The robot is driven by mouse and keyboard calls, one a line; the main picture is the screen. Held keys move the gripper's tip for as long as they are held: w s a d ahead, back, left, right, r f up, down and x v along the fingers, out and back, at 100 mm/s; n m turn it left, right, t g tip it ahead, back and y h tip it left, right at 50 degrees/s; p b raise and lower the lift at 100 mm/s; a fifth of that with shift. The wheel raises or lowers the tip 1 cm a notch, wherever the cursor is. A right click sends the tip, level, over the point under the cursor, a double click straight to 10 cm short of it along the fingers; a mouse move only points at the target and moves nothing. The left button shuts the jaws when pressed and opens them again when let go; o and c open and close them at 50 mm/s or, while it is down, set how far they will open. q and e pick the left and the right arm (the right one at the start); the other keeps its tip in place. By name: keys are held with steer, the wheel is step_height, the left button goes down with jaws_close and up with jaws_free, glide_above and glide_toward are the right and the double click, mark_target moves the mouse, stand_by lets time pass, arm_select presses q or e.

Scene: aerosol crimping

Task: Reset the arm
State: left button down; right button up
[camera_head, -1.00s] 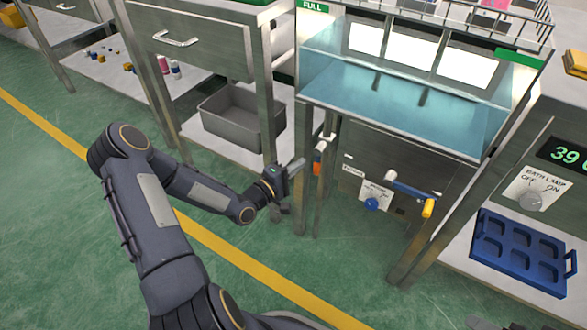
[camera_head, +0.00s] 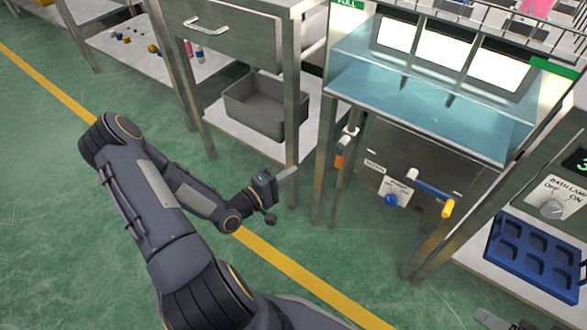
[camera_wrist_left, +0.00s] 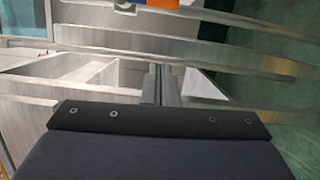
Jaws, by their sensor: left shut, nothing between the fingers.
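My left arm comes in from the bottom of the head view. Its left gripper (camera_head: 286,173) is shut and empty, in the air in front of the legs of the steel bench and the water tank. In the left wrist view the closed fingers (camera_wrist_left: 161,84) show in the middle, with nothing between them.
A water tank (camera_head: 420,95) on steel legs stands ahead, with an orange-handled and a yellow-handled valve (camera_head: 447,208) below it. A grey bin (camera_head: 262,108) sits on a lower shelf to its left. A blue tray (camera_head: 535,258) lies at right. The green floor is clear.

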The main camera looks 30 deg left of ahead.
stand_by(0.4)
arm_select(q)
steer(key=s+r+m+g+y, duration=0.6)
steer(key=r+m+g, duration=0.3)
steer(key=r, duration=0.4)
steer(key=s+d+r+m+g+h, duration=0.1)
steer(key=s+d+r+m+h, duration=0.15)
steer(key=s+d, duration=0.4)
steer(key=s+d+r+m+g+h, duration=0.1)
steer(key=s+d+r+m+h, duration=0.15)
steer(key=s, duration=0.65)
step_height(320, 180, up, 34)
steer(key=y+p, duration=0.1)
steer(key=p, duration=3.2)
steer(key=shift+d+n+g+p, duration=0.2)
steer(key=shift+n+g+p, duration=0.1)
steer(key=shift+n+p, duration=0.1)
